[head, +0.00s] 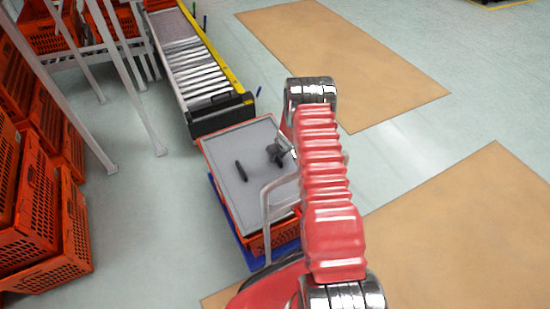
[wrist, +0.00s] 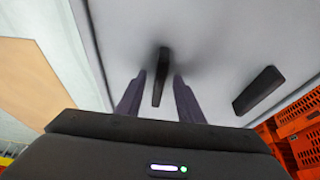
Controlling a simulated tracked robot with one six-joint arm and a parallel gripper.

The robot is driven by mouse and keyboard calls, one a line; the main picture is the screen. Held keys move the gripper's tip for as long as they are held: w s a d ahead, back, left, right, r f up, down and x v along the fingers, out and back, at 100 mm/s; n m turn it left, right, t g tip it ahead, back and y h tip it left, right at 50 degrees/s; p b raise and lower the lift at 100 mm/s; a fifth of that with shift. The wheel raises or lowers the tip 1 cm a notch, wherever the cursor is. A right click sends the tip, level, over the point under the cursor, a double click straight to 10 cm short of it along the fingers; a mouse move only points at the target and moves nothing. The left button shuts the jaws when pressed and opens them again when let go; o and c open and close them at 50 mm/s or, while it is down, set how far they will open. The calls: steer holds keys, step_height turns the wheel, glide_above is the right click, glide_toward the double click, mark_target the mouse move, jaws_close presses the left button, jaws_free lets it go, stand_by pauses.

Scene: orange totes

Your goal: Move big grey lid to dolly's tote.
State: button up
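The big grey lid (head: 240,165) lies over the orange tote (head: 262,241) on the blue dolly (head: 243,257) in the head view. The lid has two dark handles; the free one (head: 241,171) is left of my gripper (head: 280,153), and it also shows at the right in the wrist view (wrist: 259,91). In the wrist view my gripper (wrist: 158,92) is open, its two fingers on either side of the other handle (wrist: 161,76), with gaps visible. My arm hides the lid's right part in the head view. I cannot tell whether the lid sits flush.
A roller conveyor (head: 195,70) with a yellow side rail stands just behind the dolly's tote. Stacked orange totes (head: 40,230) and a pale metal frame (head: 128,85) are at the left. Tan floor patches (head: 350,55) and open floor lie to the right.

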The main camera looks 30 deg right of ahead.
steer(key=shift+r, duration=0.1)
steer(key=v, duration=1.3)
steer(key=shift+s+r, duration=0.15)
steer(key=shift+r, duration=0.05)
stand_by(0.6)
